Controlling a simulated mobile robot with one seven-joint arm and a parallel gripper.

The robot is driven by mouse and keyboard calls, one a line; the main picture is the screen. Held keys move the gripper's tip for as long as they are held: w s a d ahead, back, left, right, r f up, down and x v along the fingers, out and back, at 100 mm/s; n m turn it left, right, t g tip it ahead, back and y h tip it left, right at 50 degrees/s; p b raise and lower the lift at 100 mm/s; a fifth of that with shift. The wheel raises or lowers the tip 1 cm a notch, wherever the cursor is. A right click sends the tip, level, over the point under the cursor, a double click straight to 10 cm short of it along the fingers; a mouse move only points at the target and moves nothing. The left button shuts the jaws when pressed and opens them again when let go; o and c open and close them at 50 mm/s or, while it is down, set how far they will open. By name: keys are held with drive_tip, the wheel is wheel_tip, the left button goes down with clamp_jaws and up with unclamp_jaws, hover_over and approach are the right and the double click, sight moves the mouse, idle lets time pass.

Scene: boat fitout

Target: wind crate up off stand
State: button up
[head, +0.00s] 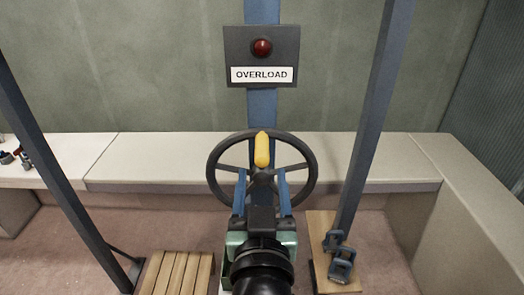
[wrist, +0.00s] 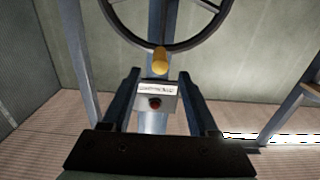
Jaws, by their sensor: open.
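A dark hand wheel (head: 213,160) stands upright in front of me on a blue post, with a yellow handle (head: 262,150) near the top of its rim. The handle also shows in the wrist view (wrist: 160,60), under the wheel rim (wrist: 168,45). My gripper (head: 262,178) is open and empty, its two blue fingers apart, pointing at the wheel. In the wrist view my gripper (wrist: 160,76) has the handle lined up between and just beyond its fingertips. A slatted wooden piece (head: 176,273) lies low at the left; I cannot tell whether it is the crate. No stand is clearly visible.
An OVERLOAD panel (head: 262,75) with a dark red lamp (head: 262,47) hangs above the wheel. Slanted dark posts (head: 62,150) (head: 376,110) flank it. Grey shackles (head: 340,262) lie on a board (head: 318,228) at the right. A pale bench (head: 375,160) runs behind.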

sight(262, 152)
drive_tip(key=shift+w, duration=4)
